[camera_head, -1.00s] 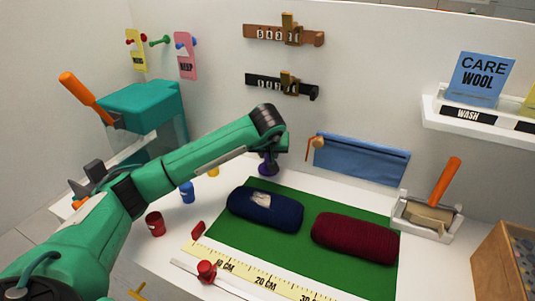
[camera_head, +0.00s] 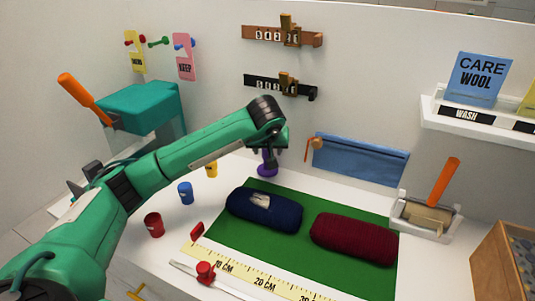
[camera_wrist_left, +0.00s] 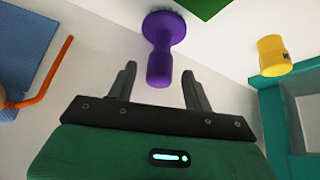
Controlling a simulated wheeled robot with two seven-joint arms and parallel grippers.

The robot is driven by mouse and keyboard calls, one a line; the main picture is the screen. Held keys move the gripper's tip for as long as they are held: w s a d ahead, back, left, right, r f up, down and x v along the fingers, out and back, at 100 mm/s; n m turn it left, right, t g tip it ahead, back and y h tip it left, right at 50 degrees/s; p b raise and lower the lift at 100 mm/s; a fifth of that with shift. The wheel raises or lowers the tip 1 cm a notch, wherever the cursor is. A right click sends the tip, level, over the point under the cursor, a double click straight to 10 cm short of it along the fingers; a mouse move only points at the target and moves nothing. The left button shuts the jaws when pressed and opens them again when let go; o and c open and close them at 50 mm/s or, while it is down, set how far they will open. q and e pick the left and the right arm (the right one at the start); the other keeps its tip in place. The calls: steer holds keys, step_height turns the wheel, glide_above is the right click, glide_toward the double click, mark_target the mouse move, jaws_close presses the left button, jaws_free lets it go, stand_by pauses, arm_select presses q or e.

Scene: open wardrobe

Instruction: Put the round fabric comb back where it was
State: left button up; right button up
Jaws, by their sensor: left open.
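A purple piece with a round flat disc and a slim handle (camera_head: 266,170) stands upright on the white worktop by the back wall; it seems to be the round fabric comb. In the left wrist view the purple piece (camera_wrist_left: 158,60) has its handle end between my finger tips, with gaps on both sides. My left gripper (camera_head: 268,150) is open over the handle, pointing down, and it also shows in the wrist view (camera_wrist_left: 159,70). My right gripper is not in view.
Yellow (camera_head: 211,169), blue (camera_head: 186,192) and red (camera_head: 154,225) cups stand left of the green mat (camera_head: 310,215). Navy (camera_head: 264,209) and dark red (camera_head: 354,239) rolls lie on the mat. A blue cloth (camera_head: 360,160) hangs behind. An orange-handled tool (camera_head: 444,184) stands at right.

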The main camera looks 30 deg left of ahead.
arm_select(q)
steer(key=v, duration=0.8)
steer(key=shift+r, duration=0.2)
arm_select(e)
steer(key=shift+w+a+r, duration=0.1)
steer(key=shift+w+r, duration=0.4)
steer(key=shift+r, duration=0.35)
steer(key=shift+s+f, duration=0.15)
